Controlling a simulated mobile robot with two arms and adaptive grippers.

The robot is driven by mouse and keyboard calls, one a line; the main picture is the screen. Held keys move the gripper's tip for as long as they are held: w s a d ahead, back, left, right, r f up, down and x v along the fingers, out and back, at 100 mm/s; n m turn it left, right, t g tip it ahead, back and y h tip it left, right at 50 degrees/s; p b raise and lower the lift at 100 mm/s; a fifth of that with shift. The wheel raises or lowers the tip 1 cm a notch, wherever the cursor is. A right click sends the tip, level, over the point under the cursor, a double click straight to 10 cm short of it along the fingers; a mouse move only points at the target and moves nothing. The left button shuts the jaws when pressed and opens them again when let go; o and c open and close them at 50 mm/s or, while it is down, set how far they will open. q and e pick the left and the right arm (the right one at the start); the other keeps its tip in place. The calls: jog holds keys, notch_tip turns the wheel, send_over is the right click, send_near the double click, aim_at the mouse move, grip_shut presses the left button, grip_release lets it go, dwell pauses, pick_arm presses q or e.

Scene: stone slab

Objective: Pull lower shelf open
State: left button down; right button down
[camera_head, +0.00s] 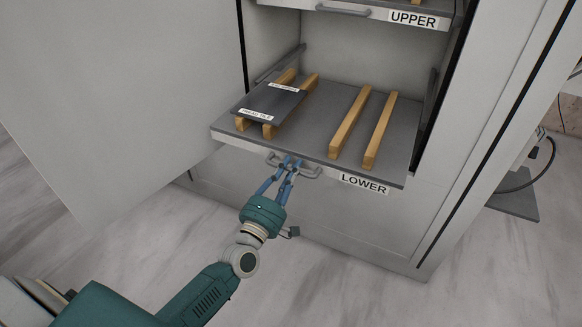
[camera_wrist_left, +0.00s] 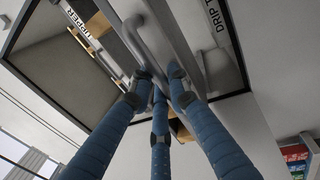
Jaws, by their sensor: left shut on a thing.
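The lower shelf (camera_head: 337,106) is a grey pull-out slab in the cabinet, marked with a white LOWER label (camera_head: 364,184). It sticks out past the cabinet front. Its metal handle (camera_head: 309,173) is on the front edge. My left gripper (camera_head: 292,163) has blue fingers and is shut on this handle. The left wrist view shows the handle (camera_wrist_left: 150,42) as a bar at the fingertips (camera_wrist_left: 158,85). The fingers hide part of the handle. My right gripper is not in view.
A dark tile (camera_head: 270,101) with white labels lies on wooden bars at the shelf's left. Two bare wooden bars (camera_head: 350,122) lie at the right. The upper shelf (camera_head: 340,8) is above. An open cabinet door (camera_head: 120,90) stands at the left. The floor in front is clear.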

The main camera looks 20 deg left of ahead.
pick_arm(q)
jog(key=shift+f, duration=0.2)
jog(key=c, duration=1.7)
grip_release()
jog(key=shift+c, duration=0.2)
jog(key=s+f, duration=0.2)
jog(key=s, duration=0.9)
jog(key=shift+s+a, duration=0.2)
jog(key=shift+s, duration=0.15)
jog(key=shift+f, duration=0.15)
